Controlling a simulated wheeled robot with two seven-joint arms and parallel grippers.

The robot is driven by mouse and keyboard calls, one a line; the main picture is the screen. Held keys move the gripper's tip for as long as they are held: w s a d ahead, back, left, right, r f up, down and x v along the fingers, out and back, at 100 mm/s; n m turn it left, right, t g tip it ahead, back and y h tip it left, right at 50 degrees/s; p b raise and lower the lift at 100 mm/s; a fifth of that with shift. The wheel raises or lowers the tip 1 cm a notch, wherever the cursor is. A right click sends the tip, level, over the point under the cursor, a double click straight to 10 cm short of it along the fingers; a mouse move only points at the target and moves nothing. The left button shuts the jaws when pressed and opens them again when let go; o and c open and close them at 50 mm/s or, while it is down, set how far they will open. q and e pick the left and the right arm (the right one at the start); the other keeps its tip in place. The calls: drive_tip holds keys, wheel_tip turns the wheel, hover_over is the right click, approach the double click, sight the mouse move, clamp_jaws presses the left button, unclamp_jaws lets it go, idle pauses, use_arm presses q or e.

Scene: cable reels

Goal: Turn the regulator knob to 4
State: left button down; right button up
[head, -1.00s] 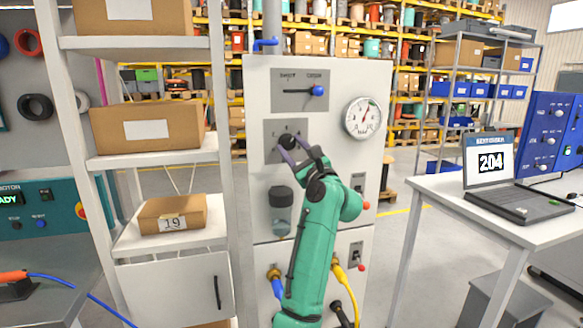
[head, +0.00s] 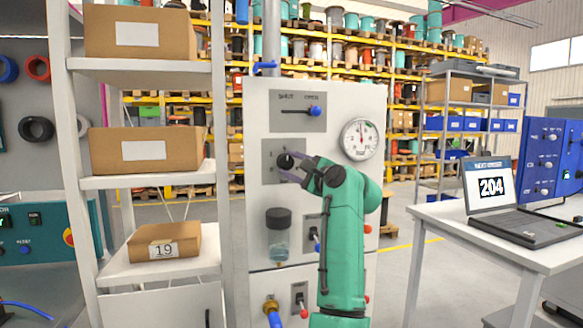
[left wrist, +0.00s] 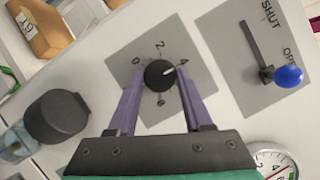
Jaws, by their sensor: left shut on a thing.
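The regulator knob (head: 285,160) is a small black round knob on a grey plate on the front of the white cabinet. In the left wrist view the knob (left wrist: 159,75) carries a white pointer mark, which points right and slightly up, at or close to the 4. The 0 and the 2 are printed to its left and above it. My left gripper (head: 292,168) reaches the knob from the right. Its two purple fingers (left wrist: 160,88) lie on either side of the knob, shut on it. My right gripper is in neither view.
A lever with a blue ball (head: 315,111) sits above the knob, beside SHUT and OPEN labels. A round gauge (head: 360,139) is to the right. A dark-capped jar (head: 278,232) hangs below. A shelf with boxes (head: 147,150) stands left, a laptop table (head: 470,228) right.

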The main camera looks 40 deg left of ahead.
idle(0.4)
use_arm(q)
drive_tip(key=shift+c, duration=1.6)
unclamp_jaws()
drive_tip(key=shift+d, duration=0.1)
drive_tip(key=b+v, duration=0.5)
drive_tip(key=v, duration=0.9)
drive_tip(key=shift+d+f, duration=0.15)
